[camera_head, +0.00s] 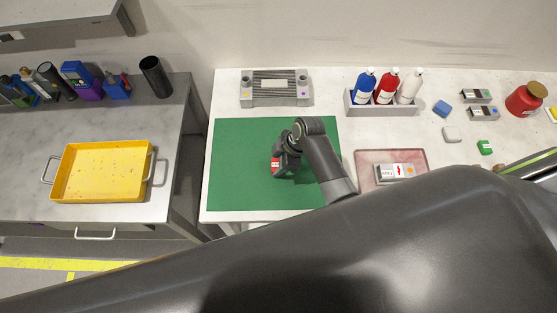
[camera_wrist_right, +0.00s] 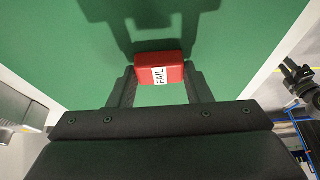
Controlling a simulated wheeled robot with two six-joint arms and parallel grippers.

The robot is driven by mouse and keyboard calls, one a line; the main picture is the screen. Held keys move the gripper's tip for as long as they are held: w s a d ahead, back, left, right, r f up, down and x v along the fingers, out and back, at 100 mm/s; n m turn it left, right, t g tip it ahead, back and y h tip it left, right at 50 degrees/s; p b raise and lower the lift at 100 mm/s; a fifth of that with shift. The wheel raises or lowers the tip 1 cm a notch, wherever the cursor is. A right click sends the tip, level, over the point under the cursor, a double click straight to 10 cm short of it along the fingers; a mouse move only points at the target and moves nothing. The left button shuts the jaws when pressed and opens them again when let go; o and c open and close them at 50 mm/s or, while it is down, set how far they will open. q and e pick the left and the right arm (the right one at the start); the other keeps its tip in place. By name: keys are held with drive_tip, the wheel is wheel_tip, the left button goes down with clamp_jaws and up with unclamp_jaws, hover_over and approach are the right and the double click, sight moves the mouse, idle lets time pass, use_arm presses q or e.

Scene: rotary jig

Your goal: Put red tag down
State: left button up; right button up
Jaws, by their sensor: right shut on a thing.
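A red tag (camera_wrist_right: 150,66) with a white label reading FAIL is between the two fingers of my right gripper (camera_wrist_right: 160,82) in the right wrist view. The gripper is shut on it. In the head view the right gripper (camera_head: 284,165) points down over the green mat (camera_head: 240,190), and part of the tag (camera_head: 275,162) shows at its left side. The tag and fingers cast a shadow on the mat; I cannot tell the exact gap below.
A grey jig (camera_head: 276,101) stands behind the mat. A bottle rack (camera_head: 381,110) and a pink tray (camera_head: 412,159) with a labelled grey block (camera_head: 395,171) are to the right. A yellow tray (camera_head: 100,193) lies on the left table. Most of the mat is clear.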

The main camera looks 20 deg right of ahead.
drive_tip(key=shift+f, duration=0.15)
drive_tip(key=o, duration=1)
drive_tip(key=shift+c, duration=0.2)
drive_tip(key=shift+d+r, duration=0.25)
drive_tip(key=shift+r, duration=0.45)
drive_tip(key=b+v, duration=0.1)
drive_tip(key=v, duration=0.9)
drive_tip(key=shift+d+r+b, duration=0.15)
drive_tip(key=shift+r+b, duration=0.15)
drive_tip(key=shift+b, duration=0.1)
drive_tip(key=shift+s, duration=0.15)
